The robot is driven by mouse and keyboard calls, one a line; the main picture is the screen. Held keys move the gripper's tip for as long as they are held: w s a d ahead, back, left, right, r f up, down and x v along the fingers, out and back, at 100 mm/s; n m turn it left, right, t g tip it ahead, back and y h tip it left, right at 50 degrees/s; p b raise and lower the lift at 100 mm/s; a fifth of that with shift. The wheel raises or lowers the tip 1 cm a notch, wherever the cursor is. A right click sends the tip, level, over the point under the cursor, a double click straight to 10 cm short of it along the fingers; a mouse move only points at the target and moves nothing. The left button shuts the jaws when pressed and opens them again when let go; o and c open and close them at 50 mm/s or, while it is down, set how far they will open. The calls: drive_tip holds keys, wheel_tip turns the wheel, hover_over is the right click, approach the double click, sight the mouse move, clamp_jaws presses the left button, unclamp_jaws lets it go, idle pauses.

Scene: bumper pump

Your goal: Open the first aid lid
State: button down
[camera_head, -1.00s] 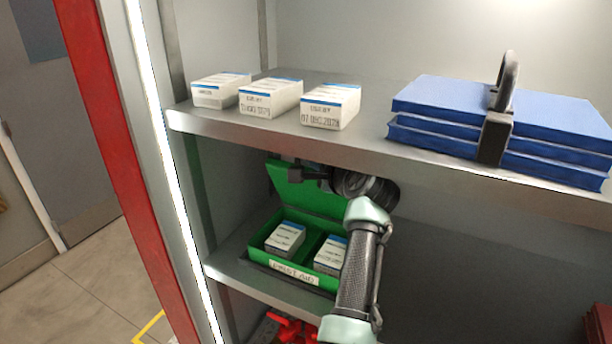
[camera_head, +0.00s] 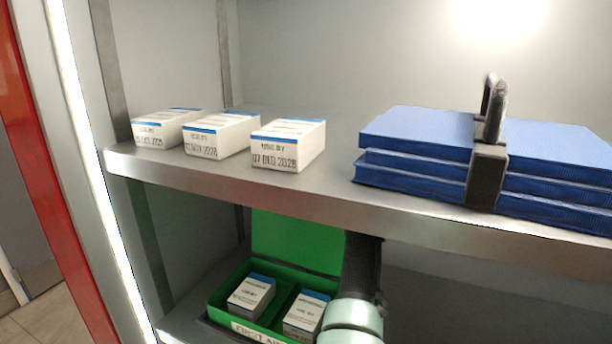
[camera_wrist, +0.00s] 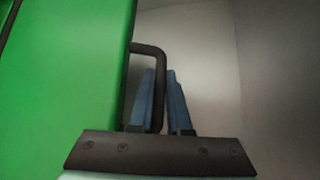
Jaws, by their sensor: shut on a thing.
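The green first aid box (camera_head: 222,312) sits on the lower shelf, labelled FIRST AID at its front. Its green lid (camera_head: 290,243) stands raised at the back, so the inside shows. In the wrist view the green lid (camera_wrist: 65,80) fills the left side, with a dark looped handle (camera_wrist: 150,50) on its edge. My gripper (camera_wrist: 160,72) is at this handle, its two bluish fingers shut on it, one on each side. In the head view my arm reaches down in front of the box's right side; the gripper itself is hidden there.
Two white cartons (camera_head: 251,295) stand in the box. The upper shelf (camera_head: 240,190) overhangs the box closely and holds three white cartons (camera_head: 287,146) and a strapped blue stack (camera_head: 420,155). A bright-edged upright (camera_head: 95,170) bounds the left side.

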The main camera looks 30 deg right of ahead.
drive_tip(key=shift+d+f, duration=0.1)
drive_tip(key=shift+f, duration=0.25)
drive_tip(key=c, duration=0.9)
unclamp_jaws()
drive_tip(key=shift+s+r, duration=0.15)
drive_tip(key=b+v, duration=0.4)
drive_tip(key=v, duration=0.8)
drive_tip(key=shift+s+r, duration=0.25)
drive_tip(key=shift+s, duration=0.1)
